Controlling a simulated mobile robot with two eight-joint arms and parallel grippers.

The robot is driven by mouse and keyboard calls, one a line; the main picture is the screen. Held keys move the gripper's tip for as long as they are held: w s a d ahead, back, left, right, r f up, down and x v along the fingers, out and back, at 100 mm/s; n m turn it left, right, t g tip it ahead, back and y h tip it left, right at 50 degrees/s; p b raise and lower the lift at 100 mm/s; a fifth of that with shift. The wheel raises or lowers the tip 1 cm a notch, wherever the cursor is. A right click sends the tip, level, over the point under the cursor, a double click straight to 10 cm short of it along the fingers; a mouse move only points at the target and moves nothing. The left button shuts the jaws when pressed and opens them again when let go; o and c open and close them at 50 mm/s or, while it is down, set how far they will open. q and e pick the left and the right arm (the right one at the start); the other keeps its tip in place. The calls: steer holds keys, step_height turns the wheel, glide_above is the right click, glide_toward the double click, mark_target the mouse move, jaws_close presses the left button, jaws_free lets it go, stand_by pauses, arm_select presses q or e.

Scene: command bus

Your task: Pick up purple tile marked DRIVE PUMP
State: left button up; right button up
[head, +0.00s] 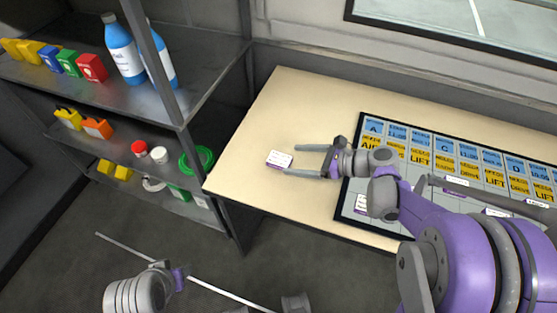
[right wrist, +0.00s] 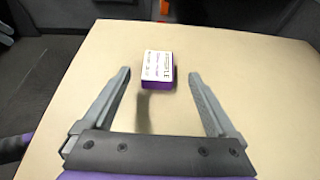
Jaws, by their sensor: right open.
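A small tile with a white printed top (head: 279,159) and purple sides lies on the beige table, near its left end. It also shows in the right wrist view (right wrist: 158,66), where its print is too blurred to read surely. My right gripper (head: 291,160) is open, with its fingers pointing left toward the tile. In the right wrist view my right gripper (right wrist: 158,76) has one finger on either side of the tile's line, with clear gaps and no contact seen. Part of my left arm shows at the lower left; its gripper does not show.
The beige table (head: 240,150) is bare around the tile. A dark-framed board (head: 347,188) with blue and yellow cards lies to the right, partly under my right arm; other white-topped tiles show there. A grey shelf (head: 90,88) with blue bottles and coloured items stands at the left.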

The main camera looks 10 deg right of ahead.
mark_target(279, 159)
steer(key=x, duration=0.6)
steer(key=shift+s+b, duration=0.1)
steer(key=shift+b, duration=0.2)
steer(key=c, duration=1.5)
